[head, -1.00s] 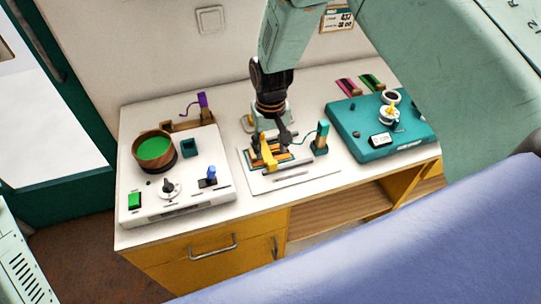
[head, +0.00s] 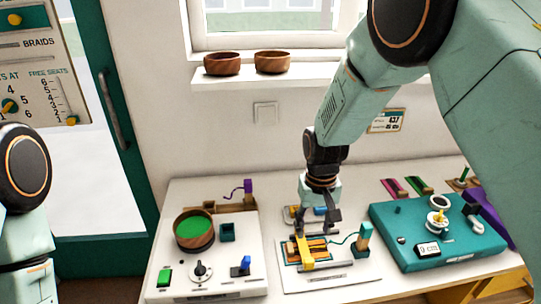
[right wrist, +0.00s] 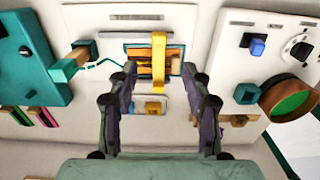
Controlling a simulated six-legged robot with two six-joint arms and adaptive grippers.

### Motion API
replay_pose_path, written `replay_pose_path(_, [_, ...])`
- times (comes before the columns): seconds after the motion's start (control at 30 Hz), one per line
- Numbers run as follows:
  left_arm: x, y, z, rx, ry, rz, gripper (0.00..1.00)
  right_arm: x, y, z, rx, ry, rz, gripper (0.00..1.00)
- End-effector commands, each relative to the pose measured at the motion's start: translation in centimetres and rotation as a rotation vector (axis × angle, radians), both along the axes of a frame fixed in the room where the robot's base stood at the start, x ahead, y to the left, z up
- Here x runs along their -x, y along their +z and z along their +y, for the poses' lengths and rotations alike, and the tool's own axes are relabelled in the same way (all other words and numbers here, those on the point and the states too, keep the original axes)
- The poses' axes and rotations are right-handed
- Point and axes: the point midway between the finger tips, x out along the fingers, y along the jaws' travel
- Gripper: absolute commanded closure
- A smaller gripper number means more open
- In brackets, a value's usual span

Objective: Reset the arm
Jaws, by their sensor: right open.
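A white bead board (head: 333,278) lies on the table with a wooden frame in its middle. A yellow arm (head: 303,250) lies across this frame, and it also shows in the right wrist view (right wrist: 159,62). My right gripper (head: 318,222) is above the back of the board. In the right wrist view my right gripper (right wrist: 160,75) is open and empty, its two dark fingers apart on either side of the yellow arm, with a gap to each. A teal post (head: 363,240) with a cord stands at the board's right. My left gripper is out of view.
A white panel (head: 235,279) with a wooden bowl of green beads (head: 194,230) and a knob is on the left. A teal box (head: 440,262) with dials is on the right. Two wooden bowls (head: 222,63) stand on the window sill (head: 320,76).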

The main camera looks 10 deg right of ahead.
Motion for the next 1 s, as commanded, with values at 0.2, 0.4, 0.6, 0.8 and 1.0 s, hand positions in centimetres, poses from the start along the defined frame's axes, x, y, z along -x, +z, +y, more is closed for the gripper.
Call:
replay_pose_path(0.2, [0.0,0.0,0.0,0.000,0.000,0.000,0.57,4.7,-5.8,-1.1,0.007,-0.003,0.018,0.51])
replay_pose_path(0.4, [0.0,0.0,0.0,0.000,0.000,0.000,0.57,14.3,-13.1,-2.6,0.013,0.004,0.021,0.51])
replay_pose_path(0.6, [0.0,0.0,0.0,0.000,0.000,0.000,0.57,23.9,-16.1,-3.2,0.009,0.013,0.019,0.51])
replay_pose_path(0.8, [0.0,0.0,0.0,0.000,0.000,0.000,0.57,31.1,-16.1,-3.2,-0.002,0.017,0.015,0.51])
replay_pose_path(1.0, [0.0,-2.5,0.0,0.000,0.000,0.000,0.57,32.9,-18.1,-3.2,-0.006,0.019,0.000,0.51])
